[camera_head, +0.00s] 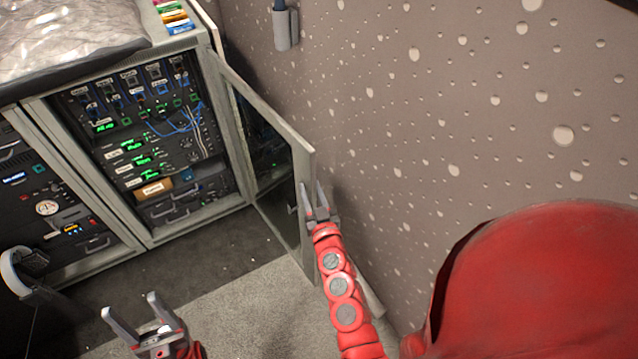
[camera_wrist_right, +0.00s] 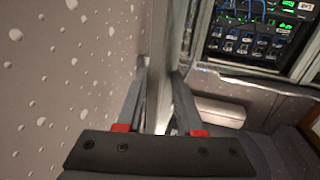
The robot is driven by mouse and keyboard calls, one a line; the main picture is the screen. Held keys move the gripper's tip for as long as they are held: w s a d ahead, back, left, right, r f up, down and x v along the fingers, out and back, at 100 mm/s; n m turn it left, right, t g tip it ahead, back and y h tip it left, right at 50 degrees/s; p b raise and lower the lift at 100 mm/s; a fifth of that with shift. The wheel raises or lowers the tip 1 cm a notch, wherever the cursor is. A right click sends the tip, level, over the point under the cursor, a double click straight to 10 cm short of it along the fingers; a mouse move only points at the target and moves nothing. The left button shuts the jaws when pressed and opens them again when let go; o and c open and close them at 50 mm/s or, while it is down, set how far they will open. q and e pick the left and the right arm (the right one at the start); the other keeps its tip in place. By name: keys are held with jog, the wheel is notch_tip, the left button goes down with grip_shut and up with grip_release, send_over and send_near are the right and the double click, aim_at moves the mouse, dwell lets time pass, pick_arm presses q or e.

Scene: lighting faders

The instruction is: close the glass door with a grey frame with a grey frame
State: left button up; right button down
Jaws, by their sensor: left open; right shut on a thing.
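The glass door with a grey frame (camera_head: 306,160) stands open at the right side of the equipment cabinet, swung out toward me along the wall. My right gripper (camera_head: 315,196) is at the door's free edge, one finger on each side of it. In the right wrist view the door (camera_wrist_right: 183,100) runs edge-on between the fingers of my right gripper (camera_wrist_right: 160,105), which is shut on it. My left gripper (camera_head: 133,318) is open and empty above the floor at the lower left, well away from the door. The door's handle is not clear.
The cabinet (camera_head: 247,160) holds rack gear with cables and green displays in its open bay. A speckled wall (camera_head: 480,110) stands close on the right, behind the door. The carpet (camera_head: 235,300) in front is clear. A red rounded shape fills the lower right.

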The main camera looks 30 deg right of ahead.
jog(key=shift+a, duration=0.4)
jog(key=a+m+h+p, duration=0.1)
jog(key=a+h+p, duration=0.1)
jog(key=a, duration=0.5)
jog(key=shift+s+a+m+g+h+p, duration=0.25)
jog(key=shift+s+m+g+h+p, duration=0.05)
jog(key=shift+s+m+h+p, duration=0.1)
jog(key=shift+r, duration=0.1)
jog(key=a+m+h+p, duration=0.1)
jog(key=a+h, duration=0.1)
jog(key=a, duration=0.5)
jog(key=shift+w+a+g+p, duration=0.2)
jog(key=shift+a+g+p, duration=0.1)
jog(key=shift+g+p, duration=0.1)
